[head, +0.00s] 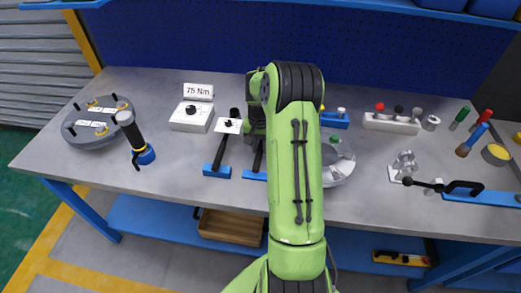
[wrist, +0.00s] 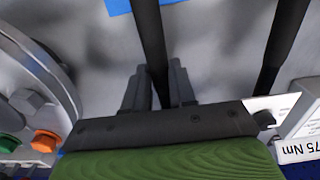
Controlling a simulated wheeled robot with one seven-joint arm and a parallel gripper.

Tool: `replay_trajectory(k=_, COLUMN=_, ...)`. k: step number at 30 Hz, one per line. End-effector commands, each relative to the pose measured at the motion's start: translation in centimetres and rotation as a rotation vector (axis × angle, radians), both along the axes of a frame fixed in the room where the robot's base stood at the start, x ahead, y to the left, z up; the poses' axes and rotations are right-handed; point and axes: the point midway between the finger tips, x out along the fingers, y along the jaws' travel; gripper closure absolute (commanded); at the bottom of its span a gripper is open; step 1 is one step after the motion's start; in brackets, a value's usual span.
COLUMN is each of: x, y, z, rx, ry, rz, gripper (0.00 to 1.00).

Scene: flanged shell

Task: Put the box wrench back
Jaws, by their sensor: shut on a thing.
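The box wrench appears as a long dark bar (wrist: 150,35) between my gripper's fingers in the wrist view. My gripper (wrist: 160,88) is shut on it. In the head view the wrench's lower part (head: 258,159) shows just left of my green arm, with its near end at a blue block (head: 254,176). The blue block also shows at the top of the wrist view (wrist: 168,2). The wrench's far end is hidden by my gripper and arm. I cannot tell whether the wrench rests on the block or is slightly above it.
A second dark bar (head: 223,152) with a white tag stands close left on its own blue block (head: 216,171). A 75 Nm box (head: 192,116) is behind it. A round metal shell (head: 341,172) is right of my arm.

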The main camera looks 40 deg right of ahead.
Motion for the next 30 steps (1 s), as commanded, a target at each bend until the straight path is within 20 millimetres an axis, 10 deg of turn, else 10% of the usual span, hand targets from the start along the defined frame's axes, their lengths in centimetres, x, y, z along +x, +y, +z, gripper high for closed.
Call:
replay_trajectory(k=12, x=0.0, y=0.0, z=-2.1, rx=-0.001, ry=-0.001, rz=0.001, gripper=1.00)
replay_trajectory(k=13, x=0.0, y=0.0, z=-2.1, rx=0.000, ry=0.001, rz=0.001, gripper=0.72)
replay_trajectory(k=17, x=0.0, y=0.0, z=-2.0, rx=0.001, ry=0.001, rz=0.001, gripper=0.52)
replay_trajectory(k=30, x=0.1, y=-0.1, z=0.3, rx=-0.003, ry=-0.004, rz=0.001, gripper=0.50)
